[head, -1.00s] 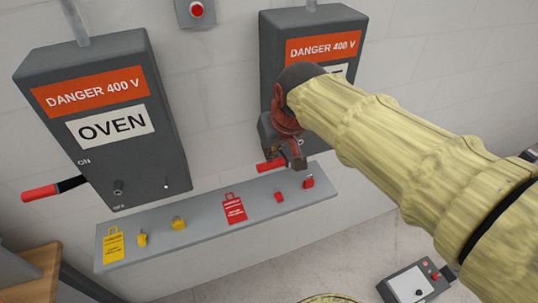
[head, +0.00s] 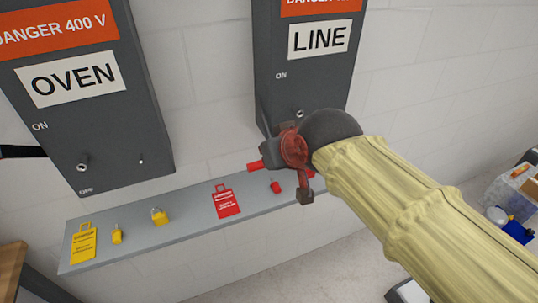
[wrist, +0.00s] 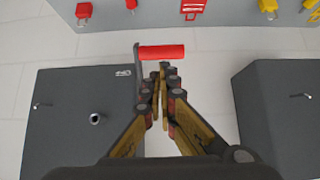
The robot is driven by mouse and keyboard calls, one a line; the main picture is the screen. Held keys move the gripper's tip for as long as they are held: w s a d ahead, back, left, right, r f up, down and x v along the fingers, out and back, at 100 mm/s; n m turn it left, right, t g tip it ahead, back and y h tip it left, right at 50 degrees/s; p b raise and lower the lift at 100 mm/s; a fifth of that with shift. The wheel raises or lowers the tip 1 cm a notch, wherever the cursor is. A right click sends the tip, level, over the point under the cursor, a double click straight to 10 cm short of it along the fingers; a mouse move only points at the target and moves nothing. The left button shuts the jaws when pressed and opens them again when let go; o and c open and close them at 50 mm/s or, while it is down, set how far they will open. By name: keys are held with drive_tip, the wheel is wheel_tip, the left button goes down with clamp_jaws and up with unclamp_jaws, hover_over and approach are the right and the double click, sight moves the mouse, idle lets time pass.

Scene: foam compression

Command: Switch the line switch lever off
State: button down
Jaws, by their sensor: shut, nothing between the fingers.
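The grey LINE box (head: 300,75) hangs on the wall. Its switch lever has a red handle (head: 256,165), which shows at the box's lower left, just above the shelf. In the wrist view, which is upside down, the lever arm (wrist: 138,85) runs along the box's side past the OFF label (wrist: 123,72). There the red handle (wrist: 165,52) sticks out beyond the box's bottom edge, so the lever points down. My gripper (wrist: 163,68) is shut and empty, its tips close to the handle. I cannot tell if they touch. My wrist partly hides the box's lower part in the head view.
The OVEN box (head: 90,110) hangs to the left. A grey shelf (head: 185,218) below holds yellow and red tags and padlocks. A cluttered surface (head: 515,205) stands at the right. Plain wall lies between the boxes.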

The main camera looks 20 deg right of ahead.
drive_tip(key=shift+w+f+b, duration=0.3)
drive_tip(key=shift+f+b, duration=0.2)
drive_tip(key=shift+f, duration=0.4)
drive_tip(key=shift+w+f+b, duration=0.3)
drive_tip(key=shift+f+b, duration=0.2)
drive_tip(key=shift+f, duration=0.4)
